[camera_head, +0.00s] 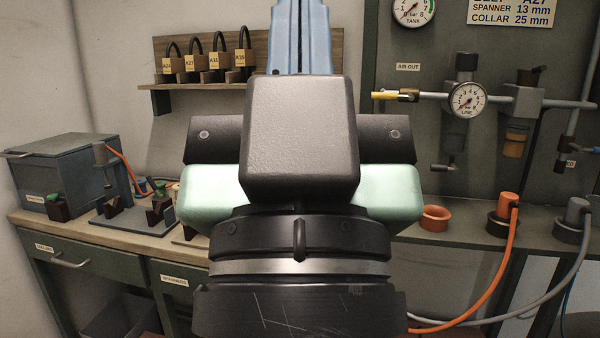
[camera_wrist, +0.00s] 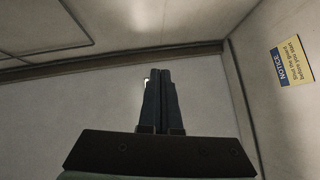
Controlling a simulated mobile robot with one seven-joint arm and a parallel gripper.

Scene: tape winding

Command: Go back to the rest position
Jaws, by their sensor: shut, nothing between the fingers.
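My gripper (camera_head: 301,30) rises in the middle of the head view, its blue-grey fingers pointing up and cut off by the top edge. In the wrist view my gripper (camera_wrist: 162,76) has its two dark fingers side by side, shut and holding nothing. It faces bare wall and ceiling panels, touching nothing that I can see. My wrist and hand hide the middle of the workbench (camera_head: 440,234) in the head view.
Several padlocks (camera_head: 194,62) stand on a wooden shelf (camera_head: 215,84) at the left. A grey box (camera_head: 65,172) is on the bench. A pipe with a line gauge (camera_head: 467,99) and an orange hose (camera_head: 503,270) are at the right. A notice (camera_wrist: 291,62) hangs on the wall.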

